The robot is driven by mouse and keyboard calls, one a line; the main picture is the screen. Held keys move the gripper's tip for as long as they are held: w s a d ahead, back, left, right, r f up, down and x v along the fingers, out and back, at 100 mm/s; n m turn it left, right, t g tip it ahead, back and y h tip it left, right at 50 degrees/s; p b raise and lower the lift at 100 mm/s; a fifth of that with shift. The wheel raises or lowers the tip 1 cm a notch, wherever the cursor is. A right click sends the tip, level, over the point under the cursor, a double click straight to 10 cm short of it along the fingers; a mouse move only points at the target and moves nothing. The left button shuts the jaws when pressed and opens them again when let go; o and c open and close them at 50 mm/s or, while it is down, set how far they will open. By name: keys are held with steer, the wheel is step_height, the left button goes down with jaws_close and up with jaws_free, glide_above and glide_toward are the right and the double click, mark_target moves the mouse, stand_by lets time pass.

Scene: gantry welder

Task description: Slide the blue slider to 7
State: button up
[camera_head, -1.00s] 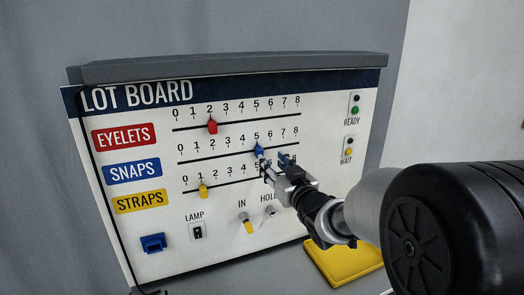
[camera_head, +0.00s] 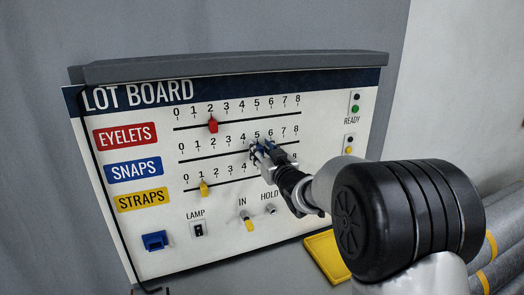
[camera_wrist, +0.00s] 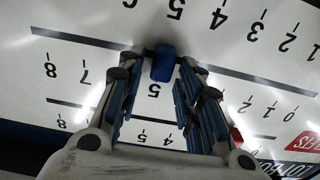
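The lot board (camera_head: 225,205) has three numbered slider rows. The blue slider (camera_wrist: 162,62) sits on the middle row, by the mark 5, which shows upside down in the wrist view. My gripper (camera_wrist: 158,64) is open, with one finger on each side of the blue slider and gaps visible between. In the head view my gripper (camera_head: 262,149) covers the slider area below 5 and 6, and the blue slider cannot be told apart from the blue finger pads there. The 7 of the middle row (camera_head: 283,131) is visible to the right of the fingers.
A red slider (camera_head: 213,125) is at 2 on the upper row and a yellow slider (camera_head: 204,188) at 1 on the lower row. Switches (camera_head: 247,222) sit below the rows, indicator lights (camera_head: 355,109) at the right. A yellow tray (camera_head: 325,255) lies below the board.

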mark_target(283, 140)
jaws_close()
stand_by(0.4)
steer(key=w+d, duration=0.1)
steer(key=d, duration=0.1)
steer(key=w+d+p, duration=0.1)
steer(key=d, duration=0.2)
steer(key=w+d, duration=0.1)
steer(key=d, duration=0.2)
steer(key=shift+w+d+p, duration=0.2)
steer(key=shift+w+p, duration=0.05)
steer(key=shift+p, duration=0.05)
steer(key=shift+o, duration=1.1)
jaws_free()
